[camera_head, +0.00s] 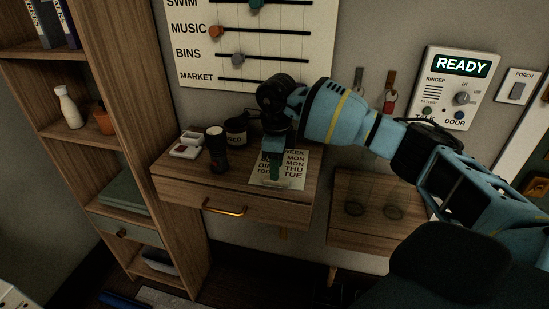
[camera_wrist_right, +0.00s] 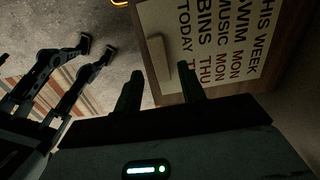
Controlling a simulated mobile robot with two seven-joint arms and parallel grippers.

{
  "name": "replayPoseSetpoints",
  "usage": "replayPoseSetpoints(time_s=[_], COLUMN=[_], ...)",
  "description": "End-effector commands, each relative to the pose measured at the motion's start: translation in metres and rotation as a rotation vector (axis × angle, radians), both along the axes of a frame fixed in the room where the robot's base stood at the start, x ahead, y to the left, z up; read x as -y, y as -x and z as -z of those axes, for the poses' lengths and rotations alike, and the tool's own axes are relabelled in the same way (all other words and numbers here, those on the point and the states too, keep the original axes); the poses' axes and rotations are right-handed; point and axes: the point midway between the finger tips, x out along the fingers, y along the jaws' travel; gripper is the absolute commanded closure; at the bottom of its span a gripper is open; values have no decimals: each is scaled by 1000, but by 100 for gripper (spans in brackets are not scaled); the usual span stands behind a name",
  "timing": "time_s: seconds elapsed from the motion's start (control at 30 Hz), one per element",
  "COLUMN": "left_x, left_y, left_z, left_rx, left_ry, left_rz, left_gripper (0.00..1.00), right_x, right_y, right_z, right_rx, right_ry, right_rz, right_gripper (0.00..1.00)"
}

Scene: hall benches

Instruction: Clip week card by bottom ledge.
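The week card (camera_head: 293,169) is a pale printed sheet on top of the wooden drawer unit. In the right wrist view the card (camera_wrist_right: 222,45) shows its rows of text sideways. A pale raised strip, the bottom ledge (camera_wrist_right: 158,62), lies along the card's lower edge. My right gripper (camera_head: 275,175) points down over the card's lower left part and hides some of it. In the right wrist view its two fingers (camera_wrist_right: 160,90) stand apart, one on either side of the ledge's near end, with nothing between them. Contact cannot be told. My left gripper is not in view.
A dark flashlight (camera_head: 216,148), a dark mug (camera_head: 236,131) and a small white tray (camera_head: 188,145) stand left of the card. The slider board (camera_head: 250,45) hangs above. A lower wooden shelf (camera_head: 365,235) is at the right. Keys (camera_head: 389,98) hang behind my arm.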

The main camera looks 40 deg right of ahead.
Motion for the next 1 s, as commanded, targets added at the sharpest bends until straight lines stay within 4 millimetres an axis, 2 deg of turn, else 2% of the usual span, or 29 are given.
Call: replayPoseSetpoints(time_s=[0.4,0.77,0.87,1.0], left_x=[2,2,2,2], left_y=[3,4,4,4], left_z=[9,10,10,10], left_rx=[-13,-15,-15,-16], left_ry=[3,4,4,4], left_rz=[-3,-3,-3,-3], left_gripper=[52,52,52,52], right_x=[0,0,0,0], right_y=[0,0,0,0], right_z=[34,37,37,37], right_rx=[-2,0,0,-1], right_ry=[-1,0,0,-1], right_rz=[0,0,0,0], right_gripper=[60,60,69,88])
